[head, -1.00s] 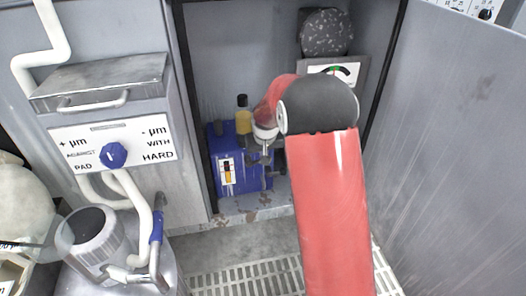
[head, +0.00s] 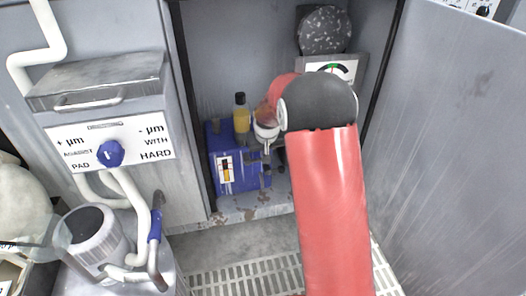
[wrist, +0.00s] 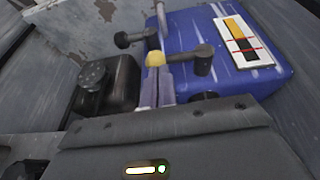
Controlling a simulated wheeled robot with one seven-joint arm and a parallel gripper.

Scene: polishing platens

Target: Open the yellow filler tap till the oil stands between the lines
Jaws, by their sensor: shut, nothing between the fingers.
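The blue oil unit (head: 250,180) stands low in the cabinet, and it fills the upper right of the wrist view (wrist: 265,75). Its white gauge plate (wrist: 258,59) has an amber part, a dark part and red marks. The amber and dark meet near a red mark; the exact level is hard to read. The yellow filler tap (wrist: 155,59) shows at the tips of my gripper (wrist: 157,75). The fingers are shut with nothing between them, right at the tap; I cannot tell if they touch it. In the head view my arm partly hides the unit.
Two dark-knobbed levers (wrist: 203,52) (wrist: 124,40) flank the yellow tap closely. A black block with a round cap (wrist: 93,75) lies left of the fingers. The cabinet's right panel (head: 450,140) bounds my arm's side.

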